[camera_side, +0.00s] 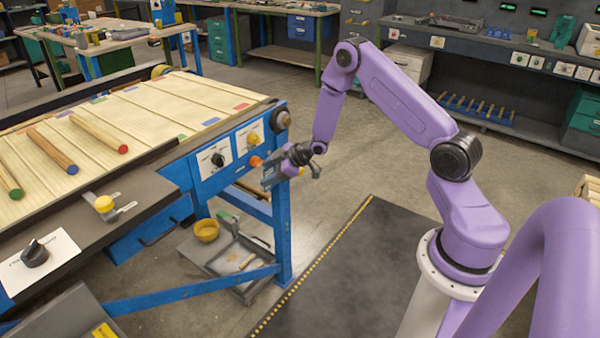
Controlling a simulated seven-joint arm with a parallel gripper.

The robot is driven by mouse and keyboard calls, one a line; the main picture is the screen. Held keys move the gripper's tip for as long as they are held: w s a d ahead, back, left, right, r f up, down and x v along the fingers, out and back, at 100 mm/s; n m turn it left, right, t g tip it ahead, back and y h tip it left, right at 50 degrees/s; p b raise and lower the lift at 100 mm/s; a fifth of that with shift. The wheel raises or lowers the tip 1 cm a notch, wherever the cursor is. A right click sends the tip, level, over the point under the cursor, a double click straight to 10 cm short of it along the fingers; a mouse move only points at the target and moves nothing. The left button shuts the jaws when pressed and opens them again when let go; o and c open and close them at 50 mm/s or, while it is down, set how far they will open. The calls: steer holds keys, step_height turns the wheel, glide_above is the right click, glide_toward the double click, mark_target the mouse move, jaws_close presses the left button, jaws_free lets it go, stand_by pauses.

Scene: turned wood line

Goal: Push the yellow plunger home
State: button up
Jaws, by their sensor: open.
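A round yellow knob (252,139) sits on a white plate on the blue front panel. A second yellow knob (103,204) stands on a metal bracket on the dark ledge at the left. I cannot tell for sure which one is the plunger, or how far either sticks out. My gripper (266,174) is open at the right end of the blue panel, its fingers pointing left. It is below and right of the panel's yellow knob, and I see nothing held. Whether its fingers touch the panel is unclear.
An orange button (256,161) is just left of my gripper, and a black knob (217,160) is farther left. Colour-tipped wooden rods (98,132) lie on the slatted table. A yellow bowl (206,230) is below. The floor mat (345,275) is clear.

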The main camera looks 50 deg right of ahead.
steer(key=s+d+f+m+t, duration=0.1)
steer(key=d+f+t, duration=0.1)
steer(key=d+f, duration=0.4)
steer(key=m+t+h, duration=0.3)
steer(key=m+t, duration=0.2)
steer(key=t, duration=0.1)
glide_toward(302, 172)
steer(key=w, duration=1.1)
jaws_close()
